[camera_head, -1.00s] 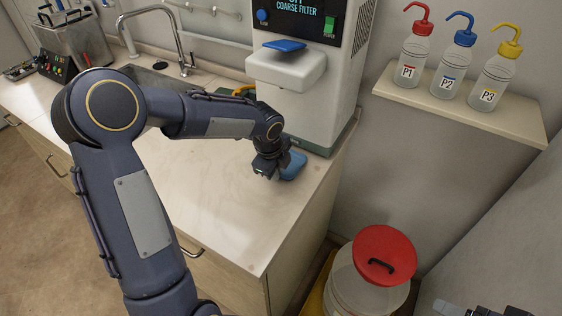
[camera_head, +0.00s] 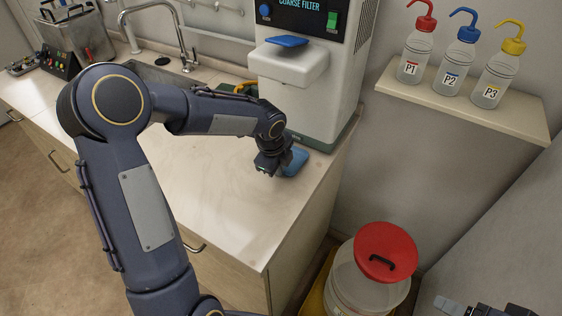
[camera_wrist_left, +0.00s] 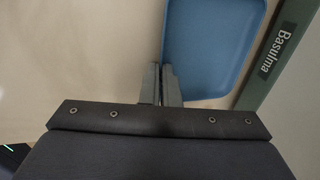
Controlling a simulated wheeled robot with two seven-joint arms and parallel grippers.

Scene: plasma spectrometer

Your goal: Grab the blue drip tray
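The blue drip tray (camera_head: 296,160) lies on the counter in front of the white machine, partly hidden by my left gripper (camera_head: 268,170). In the left wrist view the tray (camera_wrist_left: 212,45) shows as a shallow blue dish with rounded corners. My left gripper (camera_wrist_left: 161,86) is at the tray's left edge there. Its two narrow fingers are close together, one on each side of the tray's rim, and look shut on it. A dark part of my right arm shows at the bottom right corner of the head view; its fingers cannot be made out.
The white coarse filter machine (camera_head: 305,85) stands behind the tray, its green base (camera_wrist_left: 275,60) close to the tray's right side. A red-lidded bin (camera_head: 385,252) stands beyond the counter's right end. Wash bottles sit on a wall shelf (camera_head: 465,108). The counter's front (camera_head: 225,215) is clear.

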